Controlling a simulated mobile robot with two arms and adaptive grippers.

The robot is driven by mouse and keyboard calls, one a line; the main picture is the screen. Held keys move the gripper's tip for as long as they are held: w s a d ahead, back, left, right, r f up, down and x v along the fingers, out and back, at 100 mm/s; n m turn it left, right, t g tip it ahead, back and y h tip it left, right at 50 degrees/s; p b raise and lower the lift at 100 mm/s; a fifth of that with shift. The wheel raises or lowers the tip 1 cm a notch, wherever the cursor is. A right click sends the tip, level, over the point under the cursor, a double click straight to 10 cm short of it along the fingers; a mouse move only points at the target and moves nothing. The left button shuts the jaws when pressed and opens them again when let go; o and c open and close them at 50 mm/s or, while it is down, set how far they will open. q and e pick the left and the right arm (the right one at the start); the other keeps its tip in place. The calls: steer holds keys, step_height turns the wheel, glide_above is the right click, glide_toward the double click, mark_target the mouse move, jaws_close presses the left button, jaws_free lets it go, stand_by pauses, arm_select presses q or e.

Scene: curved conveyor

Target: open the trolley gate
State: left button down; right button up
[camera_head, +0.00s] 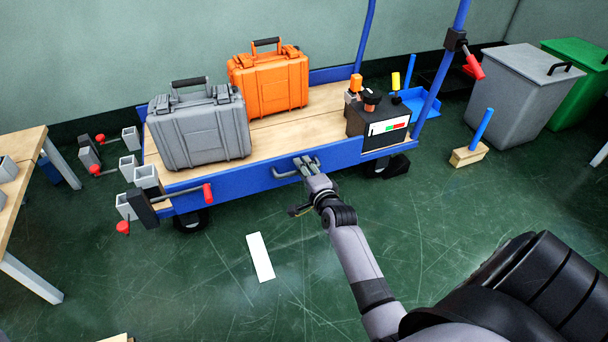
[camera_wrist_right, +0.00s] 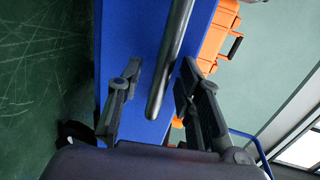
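The trolley gate (camera_head: 240,183) is the long blue side panel on the near side of the trolley, standing upright along the wooden deck. A grey bar handle (camera_head: 284,174) sticks out from its face. My right gripper (camera_head: 305,166) is at this handle. In the right wrist view the handle (camera_wrist_right: 170,60) lies between the two spread fingers of the gripper (camera_wrist_right: 157,92), with gaps on both sides. The blue gate (camera_wrist_right: 130,40) is behind it. A red-tipped latch lever (camera_head: 207,193) sits at the gate's left end. My left gripper is not in view.
A grey case (camera_head: 200,135) and an orange case (camera_head: 270,85) stand on the deck, with a black control box (camera_head: 378,122) at its right. A white strip (camera_head: 260,257) lies on open green floor in front. A wooden table (camera_head: 25,148) stands left.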

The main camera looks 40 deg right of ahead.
steer(key=shift+w, duration=0.1)
steer(key=shift+c, duration=0.2)
jaws_close()
stand_by(0.7)
